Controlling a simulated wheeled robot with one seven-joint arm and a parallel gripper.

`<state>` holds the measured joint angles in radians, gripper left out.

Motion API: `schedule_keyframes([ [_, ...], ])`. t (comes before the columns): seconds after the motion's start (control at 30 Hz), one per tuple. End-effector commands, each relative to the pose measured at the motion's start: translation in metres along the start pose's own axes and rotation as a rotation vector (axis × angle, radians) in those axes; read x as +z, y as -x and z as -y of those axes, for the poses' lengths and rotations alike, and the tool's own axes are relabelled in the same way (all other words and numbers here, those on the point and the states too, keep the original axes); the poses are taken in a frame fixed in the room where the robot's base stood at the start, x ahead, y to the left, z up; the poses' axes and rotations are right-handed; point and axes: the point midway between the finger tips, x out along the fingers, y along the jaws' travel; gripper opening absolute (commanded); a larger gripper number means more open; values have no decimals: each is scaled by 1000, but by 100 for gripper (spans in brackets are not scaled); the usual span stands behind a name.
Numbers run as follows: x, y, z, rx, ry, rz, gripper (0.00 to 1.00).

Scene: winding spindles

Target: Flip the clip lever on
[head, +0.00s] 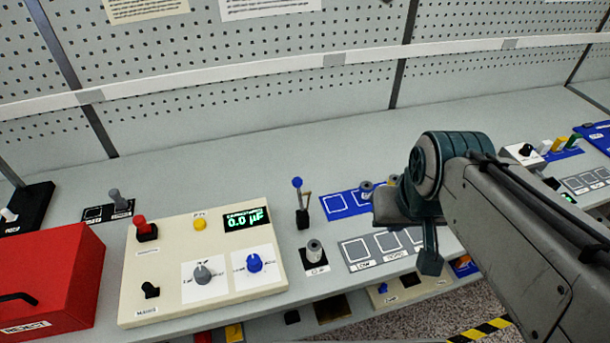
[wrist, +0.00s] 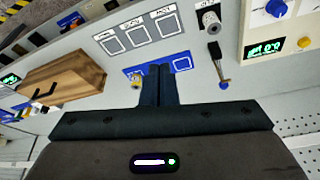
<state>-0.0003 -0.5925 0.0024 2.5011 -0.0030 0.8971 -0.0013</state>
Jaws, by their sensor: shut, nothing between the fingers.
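A small lever with a blue ball tip (head: 297,182) stands upright on a black base, right of the cream panel. It also shows in the wrist view (wrist: 215,54), right of my gripper. In front of it a grey cylinder (head: 315,249) sits on a black plate; its label looks like "CLIP" but is hard to read. The cylinder also shows in the wrist view (wrist: 210,20). My gripper (wrist: 160,68) is shut and empty, its fingers over the blue mat, apart from the lever.
The cream panel (head: 183,308) with knobs, switches and a green display stands left of the lever. A red box (head: 50,285) is at far left. The blue mat (head: 338,206) and a grey mat of squares (head: 356,253) lie right. A pegboard wall is behind.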

Motion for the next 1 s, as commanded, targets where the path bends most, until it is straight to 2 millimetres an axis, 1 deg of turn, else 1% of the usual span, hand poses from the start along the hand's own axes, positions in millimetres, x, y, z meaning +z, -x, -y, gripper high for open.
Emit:
schedule_keyframes([
  [0.07,0,-3,1,-9,-8,8,0],
  [0.17,-2,-14,8,-52,-42,42,0],
  [0.27,-8,-34,21,-138,-113,105,0],
  [0.37,-19,-58,38,-259,-216,181,0],
  [0.5,-46,-92,58,-445,-377,266,0],
  [0.57,-60,-106,65,-525,-448,292,0],
  [0.67,-87,-132,72,-659,-569,321,0],
  [0.8,-127,-167,71,-831,-733,329,0],
  [0.9,-152,-187,65,-927,-829,316,0],
  [1.0,-170,-203,58,-997,-899,299,0],
])
